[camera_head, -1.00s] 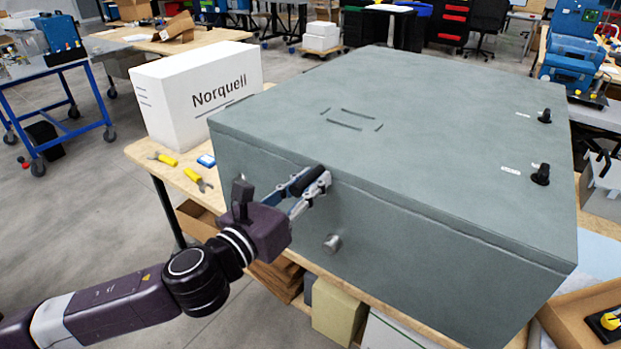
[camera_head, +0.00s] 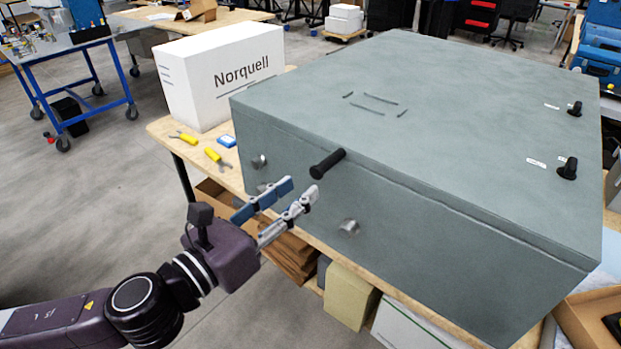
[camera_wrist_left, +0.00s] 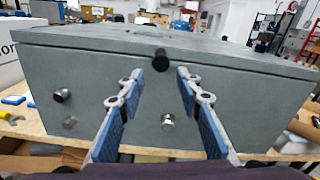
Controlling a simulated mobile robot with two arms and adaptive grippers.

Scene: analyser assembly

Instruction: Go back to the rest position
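My left gripper (camera_head: 291,194) is open and empty in front of the grey-green analyser box (camera_head: 420,225), clear of its black handle (camera_head: 328,163). In the left wrist view the two blue-padded fingers (camera_wrist_left: 160,82) stand wide apart. The handle (camera_wrist_left: 160,59) shows beyond them, between their tips. The box lid (camera_head: 440,90) lies flat and looks closed. Silver knobs (camera_head: 348,227) sit on the box's front face. My right gripper is in neither view.
A white Norquell carton (camera_head: 222,80) stands left of the box on the wooden table (camera_head: 178,124). Yellow-handled tools (camera_head: 216,157) and a small blue item (camera_head: 227,140) lie before it. Cardboard and boxes (camera_head: 348,295) sit below. Open floor (camera_head: 90,220) lies to the left.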

